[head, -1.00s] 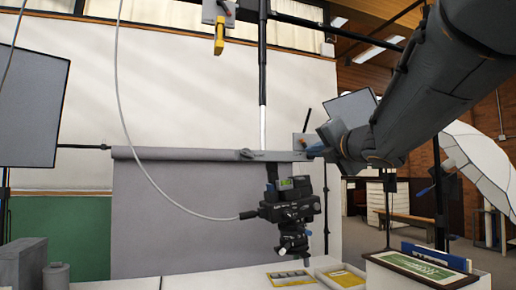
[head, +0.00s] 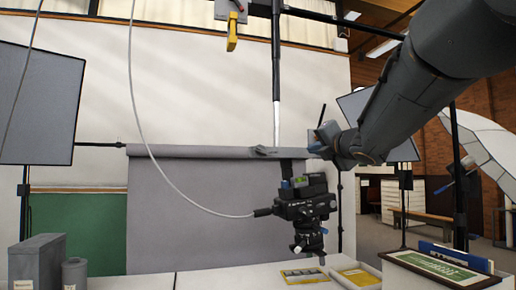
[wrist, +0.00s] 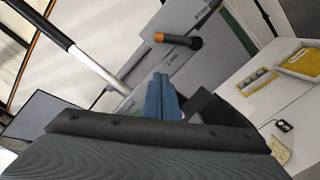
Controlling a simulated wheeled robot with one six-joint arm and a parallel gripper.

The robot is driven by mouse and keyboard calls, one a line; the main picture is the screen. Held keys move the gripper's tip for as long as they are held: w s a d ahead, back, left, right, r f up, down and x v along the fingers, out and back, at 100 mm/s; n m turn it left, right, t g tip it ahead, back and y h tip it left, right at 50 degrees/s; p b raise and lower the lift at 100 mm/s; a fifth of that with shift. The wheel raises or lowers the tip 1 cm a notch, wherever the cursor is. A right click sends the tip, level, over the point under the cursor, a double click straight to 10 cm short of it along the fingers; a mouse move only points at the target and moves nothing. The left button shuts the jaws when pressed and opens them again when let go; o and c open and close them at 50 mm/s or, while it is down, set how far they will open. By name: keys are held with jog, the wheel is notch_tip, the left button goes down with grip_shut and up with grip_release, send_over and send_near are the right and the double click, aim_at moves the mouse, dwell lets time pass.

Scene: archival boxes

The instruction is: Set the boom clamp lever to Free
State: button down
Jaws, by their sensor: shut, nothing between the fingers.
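In the wrist view a short dark lever with an orange end (wrist: 178,40) stands out from a grey labelled plate (wrist: 193,15). The lettering is too small to read. My gripper (wrist: 163,88) has its blue fingers together and empty, below the lever in the picture and apart from it. In the head view my gripper (head: 318,138) is right of the pale pole and above the camera; it hides most of the plate there. Higher up, another plate (head: 222,10) carries a yellow handle (head: 232,32). I cannot tell from the labels which one is the boom clamp.
A camera (head: 303,205) hangs below my gripper, with a grey cable looping left. A black and white pole (head: 276,100) stands close by. A grey backdrop roll (head: 200,151) is behind. The white table holds boxes at left and a tray (head: 440,270) at right.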

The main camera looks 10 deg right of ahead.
jog(key=w, duration=0.1)
jog(key=w+p, duration=0.1)
jog(key=shift+w+d+r, duration=0.3)
jog(key=shift+r, duration=0.05)
jog(key=shift+d+r+p, duration=0.6)
jog(key=shift+d+r, duration=0.05)
jog(key=shift+d, duration=0.2)
jog(key=shift+w+d+r+p, duration=0.2)
jog(key=shift+w+d+p, duration=0.1)
jog(key=shift+d, duration=0.15)
